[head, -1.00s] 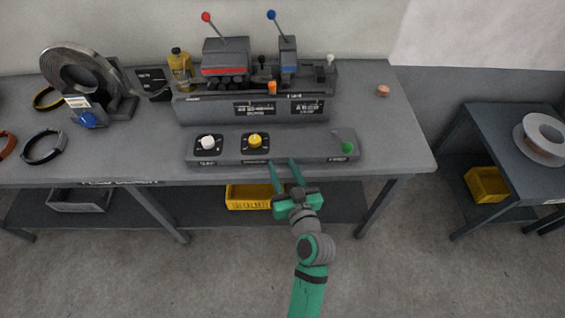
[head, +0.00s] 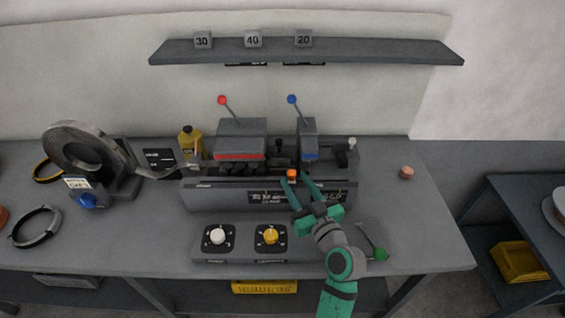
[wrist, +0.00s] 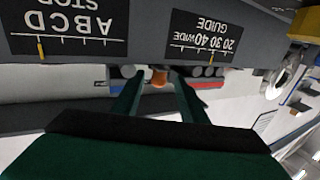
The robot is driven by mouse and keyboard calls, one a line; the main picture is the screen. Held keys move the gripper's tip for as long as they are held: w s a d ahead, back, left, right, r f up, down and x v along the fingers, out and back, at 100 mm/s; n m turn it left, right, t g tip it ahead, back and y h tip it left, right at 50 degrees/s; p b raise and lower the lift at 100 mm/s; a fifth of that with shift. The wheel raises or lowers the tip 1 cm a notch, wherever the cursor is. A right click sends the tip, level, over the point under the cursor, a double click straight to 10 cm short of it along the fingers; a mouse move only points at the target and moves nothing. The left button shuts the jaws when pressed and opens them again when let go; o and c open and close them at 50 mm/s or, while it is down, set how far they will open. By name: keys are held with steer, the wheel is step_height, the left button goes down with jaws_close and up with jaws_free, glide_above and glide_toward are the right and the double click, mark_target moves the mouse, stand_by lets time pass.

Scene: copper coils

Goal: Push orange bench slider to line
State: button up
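The orange slider (head: 292,175) is a small block on the front rail of the grey bench machine (head: 215,196). In the wrist view the orange slider (wrist: 160,78) shows between and beyond my fingertips. My gripper (head: 297,179) is open, its two green fingers apart and close in front of the slider; contact cannot be told. The wrist view is upside down and shows a STOP scale (wrist: 68,32) lettered A to D and a GUIDE scale (wrist: 201,37) with 20, 30, 40 and WIDE. Each has a yellow mark. My fingers partly cover these scales in the head view.
A control panel with a white knob (head: 217,236), a yellow knob (head: 270,236) and a green-knobbed lever (head: 380,254) lies in front of the machine. Red (head: 222,100) and blue (head: 292,99) ball levers stand behind the rail. A shelf (head: 385,51) holds numbered blocks.

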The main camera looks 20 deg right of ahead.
steer(key=w, duration=0.7)
steer(key=shift+a+r, duration=0.1)
steer(key=shift+a, duration=0.15)
steer(key=shift+w+a, duration=0.1)
steer(key=shift+w, duration=0.3)
